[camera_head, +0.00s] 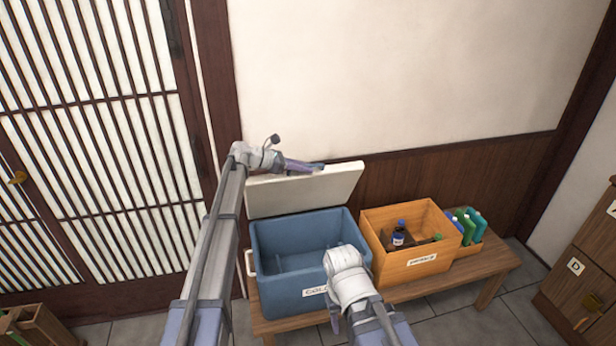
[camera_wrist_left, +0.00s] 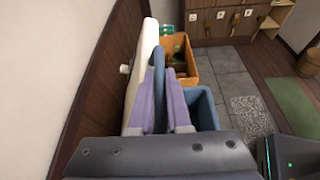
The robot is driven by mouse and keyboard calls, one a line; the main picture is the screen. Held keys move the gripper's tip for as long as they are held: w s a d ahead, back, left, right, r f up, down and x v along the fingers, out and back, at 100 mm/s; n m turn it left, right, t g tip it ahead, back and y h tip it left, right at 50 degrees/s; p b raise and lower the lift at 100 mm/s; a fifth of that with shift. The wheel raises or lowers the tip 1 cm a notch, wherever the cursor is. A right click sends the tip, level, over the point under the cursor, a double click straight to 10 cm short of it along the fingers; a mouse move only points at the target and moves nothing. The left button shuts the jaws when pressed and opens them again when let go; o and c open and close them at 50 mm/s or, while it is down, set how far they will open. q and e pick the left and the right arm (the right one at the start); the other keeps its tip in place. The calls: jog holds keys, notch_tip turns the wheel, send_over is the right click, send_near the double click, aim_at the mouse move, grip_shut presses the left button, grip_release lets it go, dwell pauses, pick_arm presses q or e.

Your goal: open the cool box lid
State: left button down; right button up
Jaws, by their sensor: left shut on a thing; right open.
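The blue cool box (camera_head: 300,285) stands on a low wooden bench with its white lid (camera_head: 330,190) raised, leaning back toward the wall. Its inside is visible from above. My left gripper (camera_head: 303,166) is at the lid's upper edge, shut on the blue lid handle (camera_wrist_left: 159,85), which shows between its purple fingers in the left wrist view. The lid also shows there (camera_wrist_left: 141,75), edge-on. My right gripper (camera_head: 347,265) is low, in front of the box's right side; it is open, though its fingers are hard to make out.
An orange crate (camera_head: 412,265) with bottles stands right of the cool box, beside a smaller holder with green bottles (camera_head: 470,225). The bench (camera_head: 490,265) has free room at its right end. The wall (camera_head: 400,70) is close behind the lid.

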pick_arm(q)
jog(key=shift+w+a+r+p, duration=0.15)
jog(key=shift+w+r, duration=0.05)
jog(key=shift+w, duration=0.3)
jog(key=shift+w+a+r+p, duration=0.1)
jog(key=shift+w+a+r, duration=0.1)
jog(key=shift+w, duration=0.3)
jog(key=shift+w+a+r+p, duration=0.15)
jog(key=shift+w, duration=0.35)
jog(key=c, duration=0.9)
grip_release()
jog(key=shift+o, duration=0.2)
jog(key=shift+s, duration=0.1)
jog(key=p+v, duration=0.3)
jog(key=v, duration=0.4)
jog(key=shift+s+a+r, duration=0.1)
jog(key=shift+a+r, duration=0.05)
jog(key=shift+a, duration=0.15)
jog(key=shift+a, duration=0.1)
